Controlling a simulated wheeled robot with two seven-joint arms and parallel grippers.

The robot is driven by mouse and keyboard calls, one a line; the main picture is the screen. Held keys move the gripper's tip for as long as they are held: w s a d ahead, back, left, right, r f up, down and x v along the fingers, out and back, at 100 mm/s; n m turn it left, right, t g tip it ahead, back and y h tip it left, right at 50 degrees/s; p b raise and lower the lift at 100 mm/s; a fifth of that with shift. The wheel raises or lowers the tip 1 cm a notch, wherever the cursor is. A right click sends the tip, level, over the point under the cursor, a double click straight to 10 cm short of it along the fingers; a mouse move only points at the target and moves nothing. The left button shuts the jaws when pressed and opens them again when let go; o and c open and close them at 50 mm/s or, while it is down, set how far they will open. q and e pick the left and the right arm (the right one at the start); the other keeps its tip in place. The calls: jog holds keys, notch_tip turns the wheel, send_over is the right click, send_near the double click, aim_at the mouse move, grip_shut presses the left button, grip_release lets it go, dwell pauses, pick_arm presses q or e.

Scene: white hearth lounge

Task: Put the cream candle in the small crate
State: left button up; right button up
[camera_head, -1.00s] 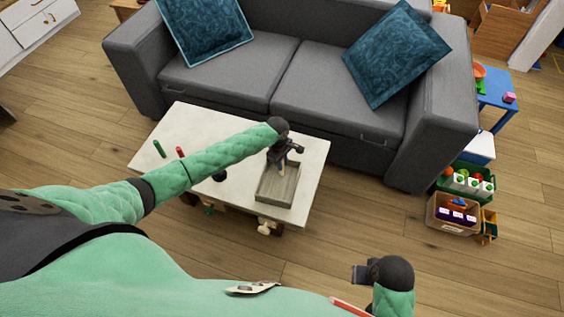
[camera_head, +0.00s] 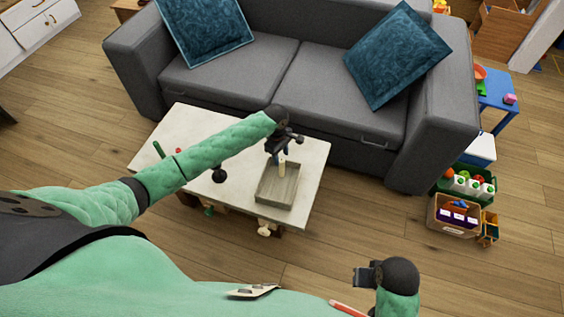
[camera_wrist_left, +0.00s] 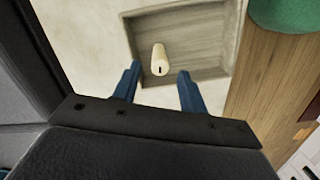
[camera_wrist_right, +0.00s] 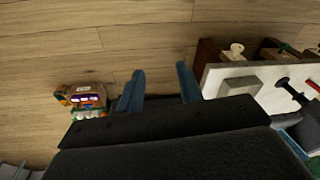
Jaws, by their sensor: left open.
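The cream candle (camera_head: 282,168) appears to stand upright inside the small crate, near its back wall. In the left wrist view the candle (camera_wrist_left: 159,60) shows end-on against the crate floor, beyond the fingertips. The small crate (camera_head: 274,198) is a shallow grey wooden tray on the white table; it also shows in the left wrist view (camera_wrist_left: 190,22). My left gripper (camera_head: 279,155) is just above the candle, its blue fingers apart and apparently clear of it. My right gripper (camera_head: 358,274) is away from the table over the floor, open and empty.
The white low table (camera_head: 235,130) also holds a green candle (camera_head: 158,149), a mostly hidden red item (camera_head: 178,150) and a dark round item (camera_head: 219,175). A grey sofa (camera_head: 270,75) stands close behind. Toy bins (camera_head: 455,214) sit on the floor at right.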

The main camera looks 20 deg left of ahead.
pick_arm(q)
jog(key=r, duration=0.5)
jog(key=shift+w+a+r, duration=0.1)
jog(key=shift+a, duration=0.15)
jog(key=shift+r, duration=0.4)
jog(key=s+d+f+m+t+h, duration=0.1)
jog(key=s+d+m, duration=0.4)
jog(key=s, duration=0.5)
jog(key=s+d+m, duration=0.5)
jog(key=s+d, duration=0.1)
jog(key=s, duration=0.4)
jog(key=s+a+r+m, duration=0.3)
jog(key=s, duration=0.6)
jog(key=s+a+r+m+t+y, duration=0.1)
jog(key=s+a+r+m, duration=0.2)
jog(key=s, duration=0.7)
jog(key=shift+a, duration=0.2)
pick_arm(e)
jog(key=r, duration=0.3)
jog(key=shift+s+d, duration=0.1)
jog(key=shift+s, duration=0.25)
